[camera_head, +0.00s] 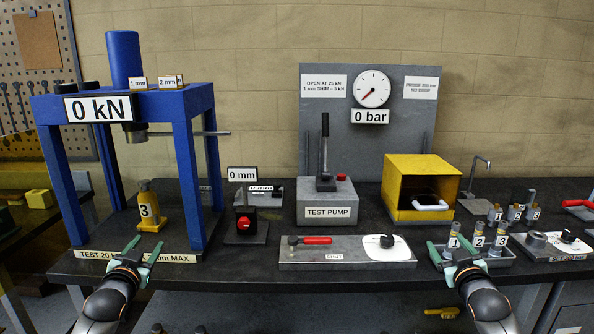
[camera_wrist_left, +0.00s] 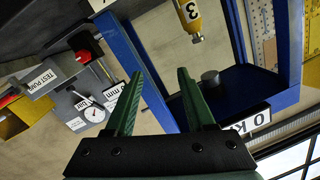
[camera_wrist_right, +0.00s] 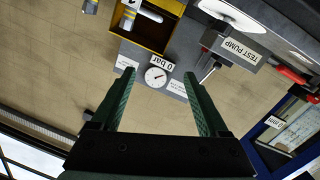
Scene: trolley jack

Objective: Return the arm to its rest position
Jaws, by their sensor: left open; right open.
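My left arm comes in at the lower left, and its gripper (camera_head: 128,258) is open and empty in front of the blue press (camera_head: 185,170). The green fingers also show apart in the left wrist view (camera_wrist_left: 158,102). My right gripper (camera_head: 451,255) is open in front of the rack with cylinders 1, 2 and 3 (camera_head: 505,262). In the right wrist view its fingers (camera_wrist_right: 158,100) are apart with nothing between them. From the head view I cannot tell the exact gap between the right fingers and the rack.
A yellow cylinder marked 3 (camera_head: 148,208) stands in the press. The test pump (camera_head: 327,205), a panel with a red handle (camera_head: 345,252) and a yellow open box (camera_head: 422,185) stand on the dark bench. A gauge (camera_head: 371,89) reads 0 bar. Small cylinders stand at the right.

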